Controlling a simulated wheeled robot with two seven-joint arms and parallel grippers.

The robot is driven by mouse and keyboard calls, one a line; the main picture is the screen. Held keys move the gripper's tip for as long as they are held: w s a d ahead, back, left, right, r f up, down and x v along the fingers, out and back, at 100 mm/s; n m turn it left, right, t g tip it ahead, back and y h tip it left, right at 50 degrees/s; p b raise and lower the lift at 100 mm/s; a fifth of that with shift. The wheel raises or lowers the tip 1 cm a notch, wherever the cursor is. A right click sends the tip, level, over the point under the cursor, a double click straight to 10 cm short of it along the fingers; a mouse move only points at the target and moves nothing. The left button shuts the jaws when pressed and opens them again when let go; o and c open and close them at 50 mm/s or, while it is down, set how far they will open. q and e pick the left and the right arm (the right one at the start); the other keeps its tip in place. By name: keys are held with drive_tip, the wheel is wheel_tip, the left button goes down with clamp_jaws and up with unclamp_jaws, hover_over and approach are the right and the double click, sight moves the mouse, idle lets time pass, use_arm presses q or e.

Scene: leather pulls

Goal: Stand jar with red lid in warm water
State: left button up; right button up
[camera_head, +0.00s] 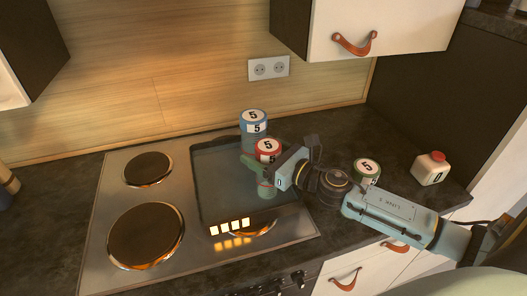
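The jar with the red lid (268,147) stands roughly upright over the right part of the sunken basin (212,165), with a "5" on its lid. My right gripper (260,176) reaches in from the right and its fingers are around the jar's body, which they mostly hide. It looks shut on the jar. The basin has a grey-blue, water-like surface. I cannot tell whether the jar's base touches its bottom. My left gripper is not in view.
A blue-lidded jar (253,117) stands close behind the red-lidded one. A green-lidded jar (366,168) is near my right arm, and a white bottle with a red cap (430,170) stands farther right. Two round hotplates (146,235) lie left of the basin. Cabinets (385,25) hang above.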

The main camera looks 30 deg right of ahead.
drive_tip(key=shift+r, duration=0.2)
drive_tip(key=shift+s+d+f, duration=0.1)
drive_tip(key=shift+s, duration=0.15)
drive_tip(key=shift+b+v, duration=1.25)
drive_tip(key=shift+v, duration=4.5)
